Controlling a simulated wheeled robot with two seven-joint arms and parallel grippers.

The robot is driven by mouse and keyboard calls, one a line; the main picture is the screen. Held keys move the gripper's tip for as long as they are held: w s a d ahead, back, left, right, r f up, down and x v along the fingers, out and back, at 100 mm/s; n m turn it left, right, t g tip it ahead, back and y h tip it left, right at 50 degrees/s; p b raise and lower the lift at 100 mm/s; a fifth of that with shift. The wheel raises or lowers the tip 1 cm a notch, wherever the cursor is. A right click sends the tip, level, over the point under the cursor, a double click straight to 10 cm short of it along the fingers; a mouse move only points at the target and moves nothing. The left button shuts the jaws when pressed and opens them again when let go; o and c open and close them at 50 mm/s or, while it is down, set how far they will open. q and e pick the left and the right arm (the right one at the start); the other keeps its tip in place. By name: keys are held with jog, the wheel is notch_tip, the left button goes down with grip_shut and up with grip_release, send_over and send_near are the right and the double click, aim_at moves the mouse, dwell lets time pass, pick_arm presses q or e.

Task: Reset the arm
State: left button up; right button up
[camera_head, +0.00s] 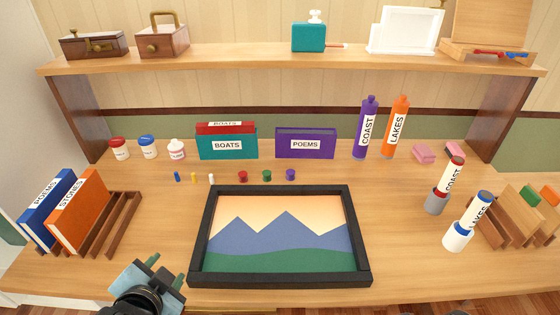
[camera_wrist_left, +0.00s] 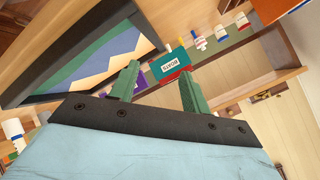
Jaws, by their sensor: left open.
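My left gripper (camera_head: 160,272) is at the front left of the desk in the head view, just left of the black picture frame. Its two green fingers are apart, with nothing between them. They also show in the left wrist view (camera_wrist_left: 158,88), pointing toward the desk and the shelf side. The framed mountain picture (camera_head: 280,235) lies at the middle front of the desk. My right gripper does not show in either view.
Blue and orange books (camera_head: 78,210) stand in a wooden rack at the left. Teal and purple boxes (camera_head: 305,143), jars and small pegs stand behind the frame. Labelled tubes (camera_head: 396,125) and cups fill the right side. A shelf (camera_head: 240,58) spans the back.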

pick_arm(q)
jog(key=s+f+n+g+h, duration=0.1)
jog(key=s+f+n+g, duration=0.6)
jog(key=s, duration=0.7)
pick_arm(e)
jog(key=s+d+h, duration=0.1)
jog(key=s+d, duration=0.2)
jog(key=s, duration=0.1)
pick_arm(q)
notch_tip(320, 180, down, 25)
jog(key=s+m+g, duration=0.1)
jog(key=s+g, duration=0.1)
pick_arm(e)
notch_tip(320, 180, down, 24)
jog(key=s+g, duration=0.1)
pick_arm(q)
jog(key=s+a+f+g, duration=0.1)
jog(key=s+a+f, duration=0.1)
jog(key=s+f, duration=1.2)
jog(key=shift+s+a+f, duration=0.35)
jog(key=shift+s+a, duration=0.05)
jog(key=shift+s, duration=0.6)
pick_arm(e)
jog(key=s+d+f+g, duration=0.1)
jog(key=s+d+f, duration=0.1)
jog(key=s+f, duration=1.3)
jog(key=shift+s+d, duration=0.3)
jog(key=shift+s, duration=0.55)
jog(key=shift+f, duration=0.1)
